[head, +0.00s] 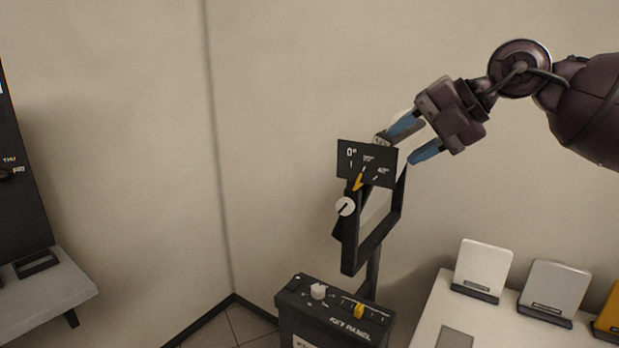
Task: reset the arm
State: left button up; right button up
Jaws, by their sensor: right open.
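My right gripper (415,143) comes in from the right at the upper part of the head view. Its two blue-tipped fingers are apart. They are close to the upper right corner of a black dial plate (366,162) marked with "0°" and a yellow pointer (358,182). Something pale shows behind the fingers, partly hidden. I cannot tell whether the fingers touch anything. The plate sits on top of a black frame (349,243) with a white round knob (345,206) on its left side. My left gripper is not in view.
Below stands a black key panel (331,318) with a white knob (318,291) and a yellow slider (359,311). At right, a white table (479,326) holds white, grey and yellow upright cards. A dark unit on a grey shelf (58,295) is at far left. Bare wall lies between.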

jog(key=s+a+f+m+t+y, duration=0.2)
jog(key=s+a+f+m+y, duration=0.15)
jog(key=a+f+y, duration=0.65)
jog(key=s+d+f+m+t+h, duration=0.2)
jog(key=d+f+m+t+h, duration=0.3)
jog(key=d+f+m+h, duration=0.55)
jog(key=s+d+f+m+t+h, duration=0.3)
jog(key=d+f+m+t+h, duration=0.45)
jog(key=m, duration=0.65)
jog(key=s+d+f+m+g+h, duration=0.1)
jog(key=s+d+f+m+g, duration=0.1)
jog(key=s+f+g, duration=0.9)
jog(key=s+d+f+m+g+h, duration=0.15)
jog(key=s+f+g, duration=0.35)
jog(key=s+f, duration=0.75)
jog(key=w+f+t+y, duration=0.1)
jog(key=w+f+t, duration=0.3)
jog(key=f+t, duration=0.2)
jog(key=shift+d+f+t, duration=0.35)
jog(key=shift+d+t, duration=0.1)
jog(key=shift+t, duration=0.6)
